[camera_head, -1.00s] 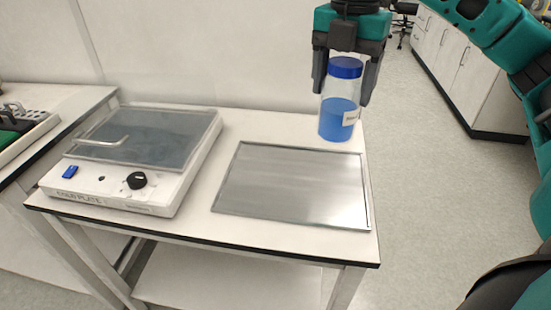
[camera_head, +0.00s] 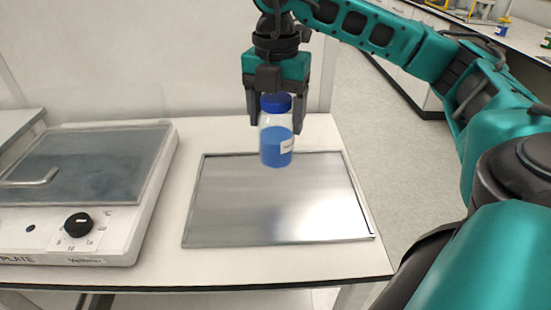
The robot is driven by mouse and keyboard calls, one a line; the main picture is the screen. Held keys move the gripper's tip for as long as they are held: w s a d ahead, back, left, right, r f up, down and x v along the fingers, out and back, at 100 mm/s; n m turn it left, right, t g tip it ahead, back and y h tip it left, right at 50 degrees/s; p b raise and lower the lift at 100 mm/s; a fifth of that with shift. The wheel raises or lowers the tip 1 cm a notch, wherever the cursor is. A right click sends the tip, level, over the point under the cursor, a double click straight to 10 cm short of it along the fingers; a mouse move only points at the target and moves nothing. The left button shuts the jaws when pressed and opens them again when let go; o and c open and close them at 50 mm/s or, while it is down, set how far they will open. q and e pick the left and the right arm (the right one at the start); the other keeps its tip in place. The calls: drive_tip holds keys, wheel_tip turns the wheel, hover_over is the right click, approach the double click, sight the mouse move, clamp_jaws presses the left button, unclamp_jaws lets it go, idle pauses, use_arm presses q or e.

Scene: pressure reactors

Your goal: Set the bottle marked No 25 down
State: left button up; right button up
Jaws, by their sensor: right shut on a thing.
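A clear bottle (camera_head: 277,140) with a blue cap and blue contents hangs upright in my right gripper (camera_head: 274,112). Its white label faces right and is too small to read. The right gripper is shut on the bottle near its cap, fingers on both sides. The bottle shows over the back part of a flat metal tray (camera_head: 230,220) on the white table; whether its base touches the tray I cannot tell for sure, but it looks held above it. My left gripper is not in view.
The white table (camera_head: 300,262) has bare strips in front of and behind the tray. Its right edge drops to the floor.

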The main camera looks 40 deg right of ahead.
sight(276, 154)
wheel_tip(276, 154, down, 4)
drive_tip(key=shift+f+b, duration=0.65)
drive_tip(key=shift+f, duration=1.55)
drive_tip(key=shift+f, duration=0.2)
drive_tip(key=o, duration=1.4)
drive_tip(key=shift+o, duration=0.2)
drive_tip(key=shift+r, duration=0.1)
